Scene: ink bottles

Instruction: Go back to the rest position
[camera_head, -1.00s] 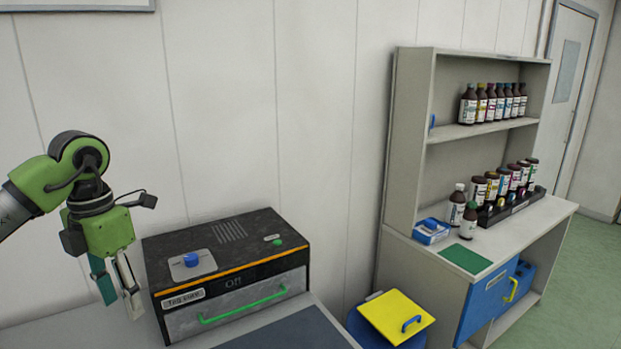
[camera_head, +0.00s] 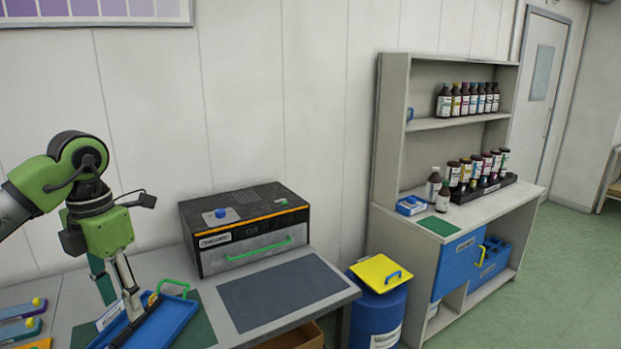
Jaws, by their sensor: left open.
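My left gripper (camera_head: 118,288) comes in from the left on a green arm. Its two fingers point down and stand apart, with nothing seen between them. In the picture it overlaps a blue tray (camera_head: 172,322) with a green handle on the table (camera_head: 225,318); I cannot tell whether it touches the tray. My right gripper is not in view.
A black oven-like box (camera_head: 246,229) with a green handle and blue knob stands at the table's back. A dark grey mat (camera_head: 283,288) lies empty before it. A blue bin (camera_head: 378,318) with a yellow lid stands between the table and the shelf unit (camera_head: 388,140), which holds several bottles.

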